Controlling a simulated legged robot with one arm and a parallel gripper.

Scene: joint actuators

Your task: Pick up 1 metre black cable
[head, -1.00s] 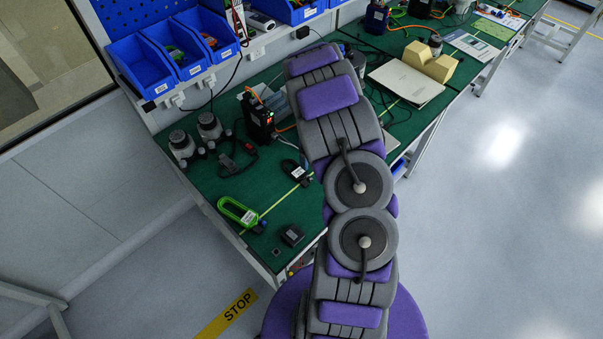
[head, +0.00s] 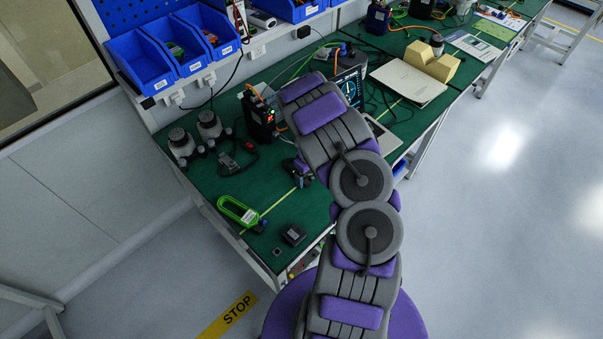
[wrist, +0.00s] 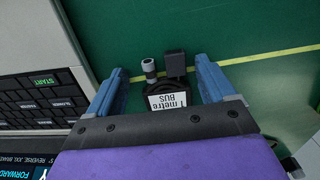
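The black cable (wrist: 160,88) is a small coil with a white label reading "1 metre BUS" (wrist: 167,100). It lies on the green table with a round silver-black connector and a square black block at its far end. My gripper (wrist: 160,66) is open, with one blue finger on each side of the cable. Gaps show between the fingers and the cable, and its near part is hidden behind my wrist. In the head view my gripper (head: 301,171) shows beside my arm at the table, and the cable cannot be made out there.
A green-handled tool (head: 239,212) and a dark box (head: 293,235) lie near the front edge. A black device (head: 259,117) stands behind.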

